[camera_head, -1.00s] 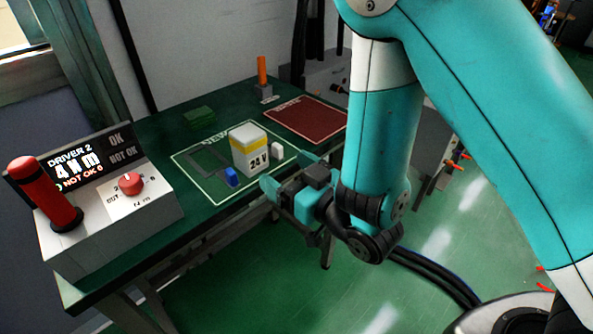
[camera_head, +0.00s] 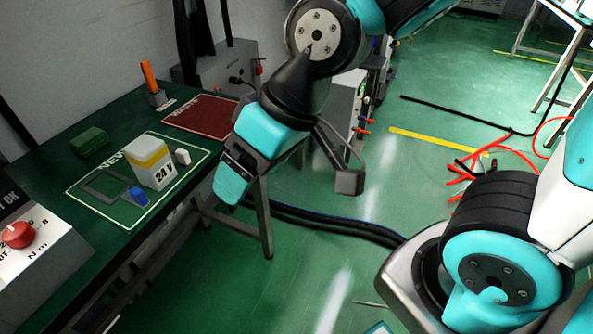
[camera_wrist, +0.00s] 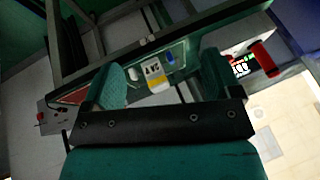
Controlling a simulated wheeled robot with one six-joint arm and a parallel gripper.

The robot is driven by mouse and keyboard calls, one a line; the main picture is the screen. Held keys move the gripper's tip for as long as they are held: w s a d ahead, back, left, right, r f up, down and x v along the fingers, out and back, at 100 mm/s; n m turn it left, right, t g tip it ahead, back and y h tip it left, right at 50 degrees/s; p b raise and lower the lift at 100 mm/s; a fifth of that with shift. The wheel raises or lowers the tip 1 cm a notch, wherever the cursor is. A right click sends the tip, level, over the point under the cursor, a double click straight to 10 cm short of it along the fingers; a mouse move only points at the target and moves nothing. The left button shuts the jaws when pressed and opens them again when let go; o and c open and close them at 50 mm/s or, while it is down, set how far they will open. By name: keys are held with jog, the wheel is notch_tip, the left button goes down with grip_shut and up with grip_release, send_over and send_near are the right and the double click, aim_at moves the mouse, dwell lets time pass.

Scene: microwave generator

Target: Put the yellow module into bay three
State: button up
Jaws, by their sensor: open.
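The yellow module is a pale box (camera_head: 152,164) with a yellow band and a "24 V" label. It stands upright on the green bench, inside a white-outlined area. It also shows in the wrist view (camera_wrist: 157,82), framed between my fingers but farther off. My gripper (camera_head: 229,182) is to the right of the module in the head view, off the bench's front edge, apart from it and empty. In the wrist view my teal fingers (camera_wrist: 161,72) stand wide apart. I cannot identify bay three in these views.
A blue piece (camera_head: 139,197) and a small white block (camera_head: 183,156) flank the module. A dark red mat (camera_head: 205,117), an orange-handled item (camera_head: 149,80) and a green block (camera_head: 90,142) lie behind. A red-knobbed console (camera_head: 18,235) is at left. Cables cross the floor.

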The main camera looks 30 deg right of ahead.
jog(key=shift+o, duration=0.4)
jog(key=s+d+r+n+g+h, duration=0.1)
jog(key=s+d+r+g, duration=0.1)
jog(key=s, duration=0.4)
jog(key=shift+d+r, duration=0.2)
jog(key=shift+d, duration=0.2)
jog(key=t+y+b, duration=0.5)
jog(key=t+b, duration=0.9)
jog(key=b, duration=1.1)
send_near(156, 153)
jog(key=shift+t+y, duration=0.3)
jog(key=shift+t, duration=0.1)
jog(key=p+x, duration=0.6)
jog(key=p, duration=0.9)
jog(key=shift+w+f+p, duration=0.1)
jog(key=shift+w+p, duration=0.15)
jog(key=shift+p, duration=0.15)
jog(key=shift+w+a+f, duration=0.15)
jog(key=shift+w+a, duration=0.15)
jog(key=shift+w, duration=0.15)
jog(key=p+x, duration=0.4)
jog(key=p, duration=0.1)
jog(key=shift+a+p, duration=0.25)
jog(key=shift+p, duration=0.1)
jog(key=shift+w+a+f, duration=0.2)
jog(key=shift+w+a, duration=0.05)
jog(key=shift+w, duration=0.15)
